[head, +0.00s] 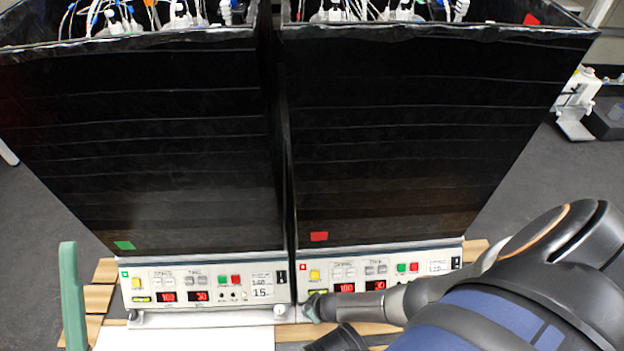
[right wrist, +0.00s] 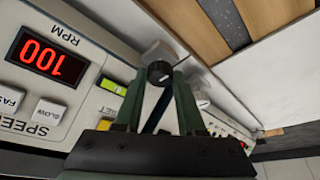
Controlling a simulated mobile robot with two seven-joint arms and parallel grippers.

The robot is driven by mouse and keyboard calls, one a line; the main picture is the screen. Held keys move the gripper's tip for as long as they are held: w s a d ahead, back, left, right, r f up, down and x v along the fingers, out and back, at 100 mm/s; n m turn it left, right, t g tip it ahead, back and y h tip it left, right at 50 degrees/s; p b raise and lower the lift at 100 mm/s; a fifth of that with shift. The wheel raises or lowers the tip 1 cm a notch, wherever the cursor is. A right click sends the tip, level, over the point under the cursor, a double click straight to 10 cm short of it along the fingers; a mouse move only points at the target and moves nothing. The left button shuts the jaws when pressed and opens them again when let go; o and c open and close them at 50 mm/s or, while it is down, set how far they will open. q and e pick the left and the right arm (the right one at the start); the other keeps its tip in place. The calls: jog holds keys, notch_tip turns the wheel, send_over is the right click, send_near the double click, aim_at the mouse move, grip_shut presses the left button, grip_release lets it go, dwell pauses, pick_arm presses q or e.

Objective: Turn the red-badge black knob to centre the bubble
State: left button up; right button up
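The right shaker unit carries a small red badge (head: 303,267) on its front panel. The black knob (right wrist: 160,73) with a white mark on its face sits on a light block low on this unit, in the right wrist view. My right gripper (head: 313,306) is at the panel's lower left corner. In the wrist view its two green fingers (right wrist: 160,80) lie on either side of the knob and look closed on it. The yellow-green bubble vial (right wrist: 112,86) is beside the knob; its bubble is too small to place.
The left shaker unit, with a green badge (head: 125,273), stands close beside. A white foot (head: 280,312) shows at its lower right. A red 100 RPM display (right wrist: 47,58) is near my right gripper. Wooden slats (head: 103,272) lie beneath.

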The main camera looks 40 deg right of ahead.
grip_shut()
jog(key=shift+d+n, duration=0.1)
jog(key=shift+n, duration=0.3)
jog(key=shift+w+n+y, duration=0.1)
jog(key=shift+n+y, duration=0.4)
jog(key=shift+n, duration=0.5)
jog(key=shift+d+n+g+y, duration=0.15)
jog(key=shift+n+g+y, duration=0.3)
jog(key=shift+n, duration=1.05)
jog(key=shift+o, duration=2.2)
grip_release()
jog(key=shift+m+t+h, duration=0.25)
jog(key=shift+m+h, duration=0.1)
jog(key=shift+m, duration=0.85)
